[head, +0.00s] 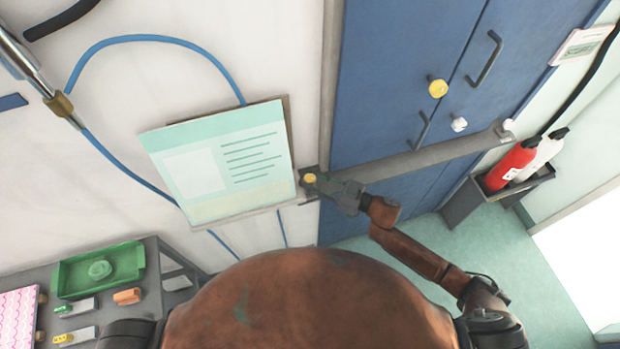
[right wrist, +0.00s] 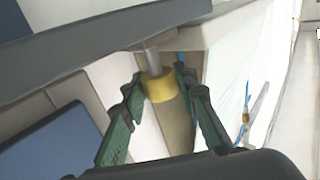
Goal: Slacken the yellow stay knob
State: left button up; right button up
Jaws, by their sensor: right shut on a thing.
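A small yellow knob (head: 310,178) sits at the left end of the grey rail, by the lower right corner of the pale green board. My right gripper (head: 322,184) is at this knob. In the right wrist view the yellow knob (right wrist: 158,88) is on a short grey stem under a grey bar, between the fingertips of my right gripper (right wrist: 157,84). The gripper is shut on it. Another, larger yellow knob (head: 437,88) is on the blue cabinet door, apart from the gripper. My left gripper is out of view.
The green board (head: 222,165) hangs beside the gripper, with a blue hose (head: 150,39) behind it. The blue cabinet (head: 395,70) has dark handles and a white knob (head: 458,124). A red extinguisher (head: 510,165) stands right. A green tray (head: 98,270) is lower left.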

jog(key=n+g+b, duration=0.1)
jog(key=n+g+y+b, duration=0.1)
jog(key=g, duration=0.1)
jog(key=shift+w+f+n+g, duration=0.1)
jog(key=shift+w+n+g, duration=0.05)
jog(key=shift+n+g, duration=0.2)
jog(key=shift+n+g+b, duration=0.45)
jog(key=shift+n+g, duration=0.1)
jog(key=shift+g, duration=0.1)
jog(key=o, duration=1.2)
jog(key=shift+c, duration=0.2)
